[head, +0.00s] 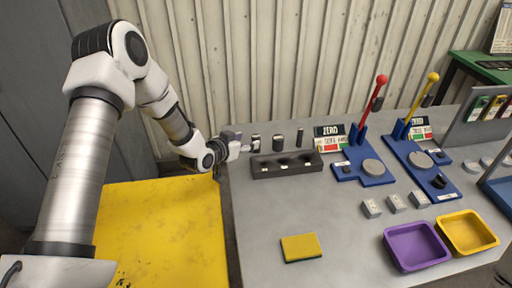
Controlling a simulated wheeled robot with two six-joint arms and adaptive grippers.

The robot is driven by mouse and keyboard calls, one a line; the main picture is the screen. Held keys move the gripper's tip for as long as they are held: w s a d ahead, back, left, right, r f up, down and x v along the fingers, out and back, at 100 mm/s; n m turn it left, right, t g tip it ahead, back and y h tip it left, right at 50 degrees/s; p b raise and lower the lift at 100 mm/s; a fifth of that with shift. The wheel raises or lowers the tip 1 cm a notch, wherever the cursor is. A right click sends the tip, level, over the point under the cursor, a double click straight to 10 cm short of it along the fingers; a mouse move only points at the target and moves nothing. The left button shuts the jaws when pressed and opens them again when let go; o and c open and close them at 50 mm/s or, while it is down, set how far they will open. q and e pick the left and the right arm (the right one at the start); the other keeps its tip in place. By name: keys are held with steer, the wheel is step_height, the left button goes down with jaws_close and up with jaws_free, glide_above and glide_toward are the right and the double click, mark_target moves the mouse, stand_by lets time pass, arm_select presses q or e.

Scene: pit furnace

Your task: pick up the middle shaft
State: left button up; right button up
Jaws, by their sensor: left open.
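Several dark cylinders stand upright in a row at the back of the grey table, behind a black block with round recesses (287,170). The middle shaft (278,143) is a short, dark cylinder in the centre of the row. A left shaft (255,141) and a slimmer right shaft (300,137) stand on either side of it. My left gripper (249,146) is open, just left of the left shaft and pointing right along the row. It is apart from the middle shaft. Whether it touches the left shaft is too small to tell. My right gripper is not in view.
Two blue lever stands, one with a red lever (374,100) and one with a yellow lever (425,95), stand right of the block. A yellow sponge (301,247), small grey blocks, a purple tray (388,237) and a yellow tray (444,223) lie nearer. A corrugated wall is behind.

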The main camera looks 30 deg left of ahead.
mark_target(255, 137)
arm_select(q)
steer(key=p+x, duration=0.1)
steer(key=x, duration=0.5)
steer(key=shift+w+d+r, duration=0.1)
steer(key=shift+d, duration=0.1)
steer(key=shift+r, duration=0.1)
jaws_close()
steer(key=shift+r, duration=0.1)
